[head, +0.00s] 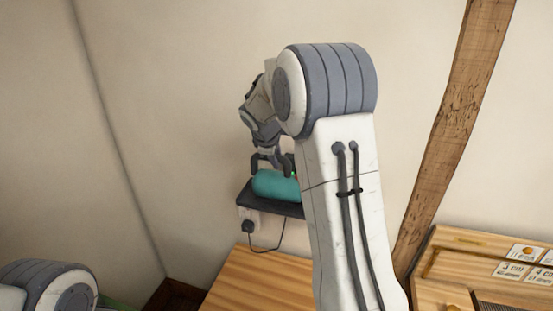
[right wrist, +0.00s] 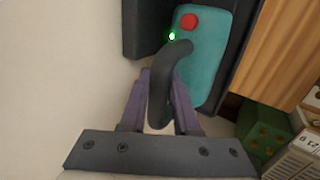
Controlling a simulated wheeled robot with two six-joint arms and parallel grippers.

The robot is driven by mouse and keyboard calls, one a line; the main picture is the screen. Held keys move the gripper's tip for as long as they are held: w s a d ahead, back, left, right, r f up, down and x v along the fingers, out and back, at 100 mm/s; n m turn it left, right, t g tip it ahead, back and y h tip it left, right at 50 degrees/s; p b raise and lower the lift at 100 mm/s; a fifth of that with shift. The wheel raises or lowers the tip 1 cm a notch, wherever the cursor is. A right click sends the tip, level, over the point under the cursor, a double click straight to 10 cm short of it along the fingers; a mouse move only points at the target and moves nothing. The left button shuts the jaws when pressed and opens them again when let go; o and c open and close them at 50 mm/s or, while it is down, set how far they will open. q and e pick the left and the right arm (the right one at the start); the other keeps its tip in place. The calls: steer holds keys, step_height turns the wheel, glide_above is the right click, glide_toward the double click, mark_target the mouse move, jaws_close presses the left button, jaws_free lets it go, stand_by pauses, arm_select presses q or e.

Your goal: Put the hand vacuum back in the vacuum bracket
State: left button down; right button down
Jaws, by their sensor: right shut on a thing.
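The hand vacuum (head: 275,184) has a teal body and a dark handle, with a red button on top in the right wrist view (right wrist: 208,62). It lies on the dark vacuum bracket (head: 273,203) on the wall, partly hidden by my right arm. In the right wrist view the bracket (right wrist: 143,28) shows dark on both sides of the teal body. A small green light glows by the handle. My right gripper (head: 268,160) is shut on the handle; its fingers (right wrist: 161,98) flank it. Whether the vacuum is fully seated I cannot tell. My left gripper is out of view.
A black plug (head: 248,226) with a cable sits in a wall socket below the bracket. A wooden surface (head: 255,285) lies below. A wooden beam (head: 455,125) runs up the wall at right. A green box (right wrist: 263,130) and cartons show low in the wrist view.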

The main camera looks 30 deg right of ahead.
steer(key=c, duration=0.6)
jaws_free()
steer(key=shift+r, duration=0.1)
steer(key=shift+a, duration=0.1)
steer(key=shift+s+a+r, duration=0.15)
steer(key=shift+r, duration=0.1)
steer(key=b+v, duration=0.2)
steer(key=v, duration=0.7)
steer(key=shift+a+r+b, duration=0.1)
steer(key=shift+r+b, duration=0.2)
steer(key=shift+b, duration=0.1)
